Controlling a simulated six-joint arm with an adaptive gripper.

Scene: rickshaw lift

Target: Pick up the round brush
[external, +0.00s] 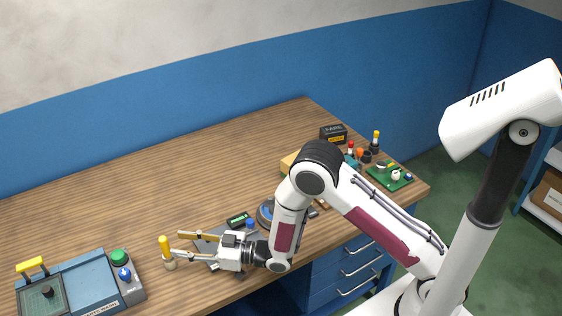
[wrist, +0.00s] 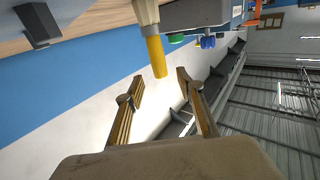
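The round brush (external: 166,253) stands upright near the front of the wooden table, with a yellow handle on top and a pale lower end. It also shows in the wrist view (wrist: 155,52), its yellow handle tip near the gap between my fingertips. My gripper (external: 178,244) is open and empty, held roughly level just right of the brush. In the wrist view my two fingers (wrist: 160,84) are apart, with nothing between their pads. I cannot tell whether a fingertip touches the brush.
A blue-grey device (external: 92,283) with green and blue knobs stands left of the brush. A grey flat item and a small dark meter (external: 238,219) lie under and behind my gripper. Several small items and a green board (external: 389,177) sit at the right. The table's back left is clear.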

